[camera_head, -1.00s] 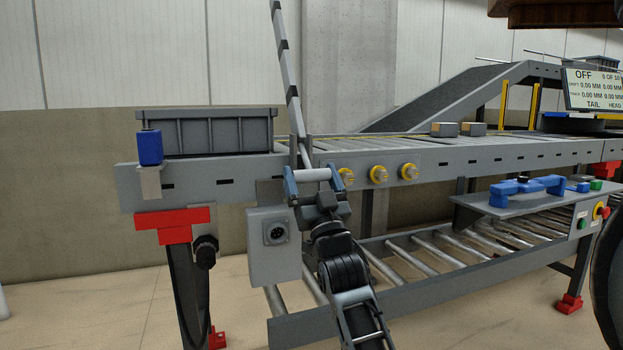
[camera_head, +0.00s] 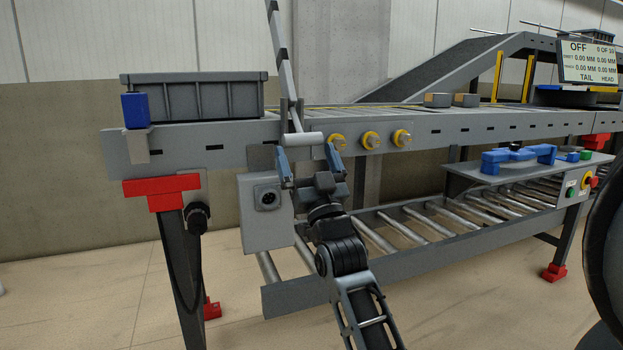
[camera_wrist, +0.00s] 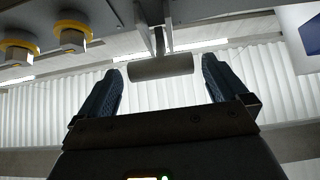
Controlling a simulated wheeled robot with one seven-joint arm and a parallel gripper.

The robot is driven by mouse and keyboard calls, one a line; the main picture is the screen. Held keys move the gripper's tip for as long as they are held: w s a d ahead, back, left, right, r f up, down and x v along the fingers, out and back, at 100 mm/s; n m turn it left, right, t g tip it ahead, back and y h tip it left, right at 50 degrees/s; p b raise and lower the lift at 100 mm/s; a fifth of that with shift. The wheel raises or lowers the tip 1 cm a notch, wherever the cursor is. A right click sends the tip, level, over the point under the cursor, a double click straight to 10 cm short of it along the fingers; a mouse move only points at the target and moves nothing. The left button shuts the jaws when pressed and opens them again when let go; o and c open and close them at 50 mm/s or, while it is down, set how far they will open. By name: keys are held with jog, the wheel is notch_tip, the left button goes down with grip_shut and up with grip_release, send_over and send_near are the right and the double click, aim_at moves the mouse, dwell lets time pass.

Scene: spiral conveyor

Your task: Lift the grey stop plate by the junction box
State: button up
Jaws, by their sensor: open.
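A pale grey cylinder-shaped handle (camera_head: 303,139) sticks out at the foot of a long grey-and-black striped bar (camera_head: 281,55), which leans upright in a bracket on the conveyor's side. I cannot tell for certain which part is the stop plate. The grey junction box (camera_head: 250,222) hangs below, left of my gripper. My gripper (camera_head: 308,163) is open and empty just below the handle. In the wrist view the handle (camera_wrist: 160,67) lies across the gap, just beyond the tips of my blue-padded fingers (camera_wrist: 160,78), with space on both sides.
Yellow-ringed knobs (camera_head: 370,140) sit just right of the handle. A grey crate (camera_head: 195,98) and a blue sensor (camera_head: 136,110) are at the left end. A lower roller rack (camera_head: 420,250) lies beneath. A shelf with a blue tool (camera_head: 520,156) is at right.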

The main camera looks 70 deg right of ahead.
jog(key=shift+b+v, duration=0.35)
jog(key=shift+v, duration=1.65)
